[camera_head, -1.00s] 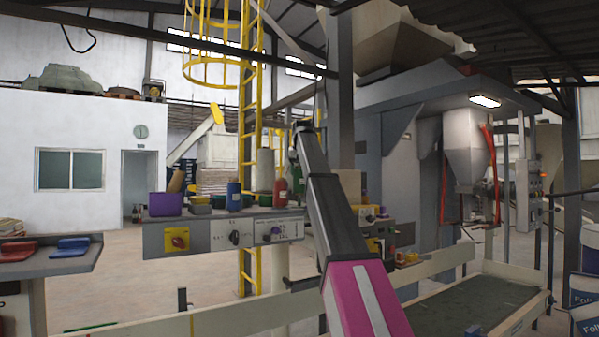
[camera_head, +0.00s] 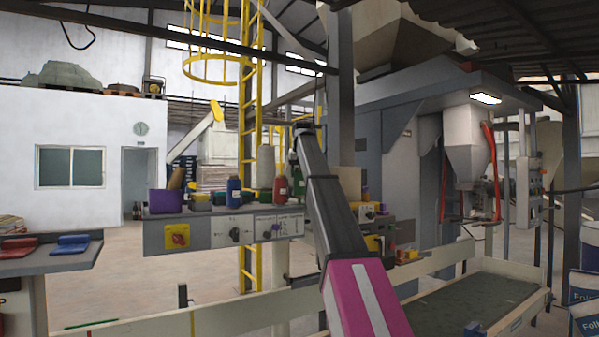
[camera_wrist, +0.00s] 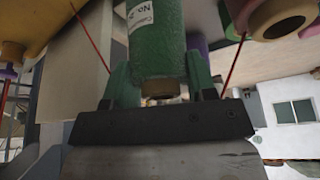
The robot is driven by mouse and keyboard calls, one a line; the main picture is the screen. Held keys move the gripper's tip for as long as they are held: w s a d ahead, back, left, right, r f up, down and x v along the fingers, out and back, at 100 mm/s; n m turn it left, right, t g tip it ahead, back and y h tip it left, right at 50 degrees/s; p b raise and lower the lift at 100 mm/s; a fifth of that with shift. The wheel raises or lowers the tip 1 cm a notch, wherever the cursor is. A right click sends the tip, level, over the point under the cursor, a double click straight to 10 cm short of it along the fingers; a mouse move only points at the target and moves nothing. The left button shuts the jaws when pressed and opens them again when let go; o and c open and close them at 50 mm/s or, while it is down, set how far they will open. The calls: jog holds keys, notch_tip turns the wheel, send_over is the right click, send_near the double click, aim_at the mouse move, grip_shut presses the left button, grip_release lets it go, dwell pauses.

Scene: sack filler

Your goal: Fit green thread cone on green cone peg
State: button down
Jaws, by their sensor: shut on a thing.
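My gripper (camera_wrist: 160,85) is shut on the green thread cone (camera_wrist: 157,45). In the wrist view the cone shows a white label and a tan core end, with a finger on each side. In the head view my arm reaches up to the right end of the control shelf, and a bit of green (camera_head: 293,150) shows by its tip; the fingers are too small to make out there. I cannot pick out the green cone peg in either view.
The grey control shelf (camera_head: 200,236) carries a purple bin (camera_head: 165,201), a blue cone (camera_head: 234,192), a white cone (camera_head: 265,167) and a red cone (camera_head: 281,190). A yellow ladder (camera_head: 246,120) stands behind. In the wrist view another cone (camera_wrist: 285,18) is close at upper right, and red threads run nearby.

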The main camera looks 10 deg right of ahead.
jog(key=shift+f, duration=1.3)
jog(key=shift+c, duration=1.8)
grip_release()
jog(key=v, duration=1.1)
